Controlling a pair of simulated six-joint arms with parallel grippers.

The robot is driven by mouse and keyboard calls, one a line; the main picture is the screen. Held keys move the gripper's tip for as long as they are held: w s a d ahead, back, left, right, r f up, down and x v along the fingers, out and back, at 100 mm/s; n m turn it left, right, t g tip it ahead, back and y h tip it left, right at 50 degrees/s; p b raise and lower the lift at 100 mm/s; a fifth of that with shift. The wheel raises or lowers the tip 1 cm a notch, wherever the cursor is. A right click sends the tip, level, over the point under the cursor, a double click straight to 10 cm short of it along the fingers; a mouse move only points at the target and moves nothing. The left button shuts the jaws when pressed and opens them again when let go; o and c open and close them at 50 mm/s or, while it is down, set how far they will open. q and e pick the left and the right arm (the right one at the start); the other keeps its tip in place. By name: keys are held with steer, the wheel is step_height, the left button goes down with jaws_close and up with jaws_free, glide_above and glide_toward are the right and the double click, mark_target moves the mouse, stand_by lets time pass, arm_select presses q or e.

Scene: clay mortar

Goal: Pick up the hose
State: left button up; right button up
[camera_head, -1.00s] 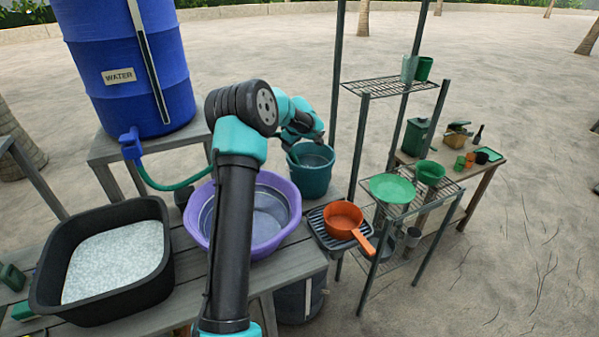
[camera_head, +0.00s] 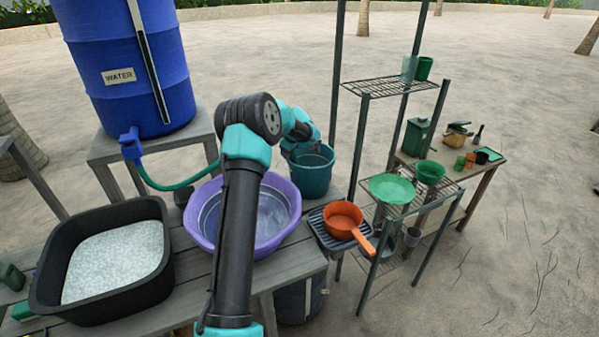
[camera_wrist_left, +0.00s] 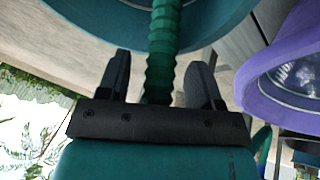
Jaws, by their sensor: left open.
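The green ribbed hose (camera_head: 172,185) runs from the tap of the blue water tank (camera_head: 125,60) and passes behind my arm. In the left wrist view the hose (camera_wrist_left: 163,45) runs between the two fingers of my left gripper (camera_wrist_left: 158,75). The fingers are open, one on each side of the hose, with gaps. In the head view my left wrist is over the teal bucket (camera_head: 313,178), and the fingers are hard to make out there. The teal bucket's rim also shows in the left wrist view (camera_wrist_left: 215,22). My right gripper is not in view.
A purple basin (camera_head: 283,232) stands left of the bucket, partly behind my arm. A black tub (camera_head: 160,275) of white granules is at left. An orange pan (camera_head: 343,218) sits on a black rack at right, near a metal shelf (camera_head: 385,85).

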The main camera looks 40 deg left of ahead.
arm_select(q)
steer(key=shift+c, duration=0.3)
steer(key=c, duration=0.9)
steer(key=shift+r, duration=0.1)
step_height(320, 180, up, 18)
stand_by(0.4)
step_height(320, 180, up, 9)
steer(key=s+a, duration=0.1)
steer(key=s, duration=0.1)
steer(key=shift+s+a+r, duration=0.15)
steer(key=shift+s+a, duration=0.2)
stand_by(0.4)
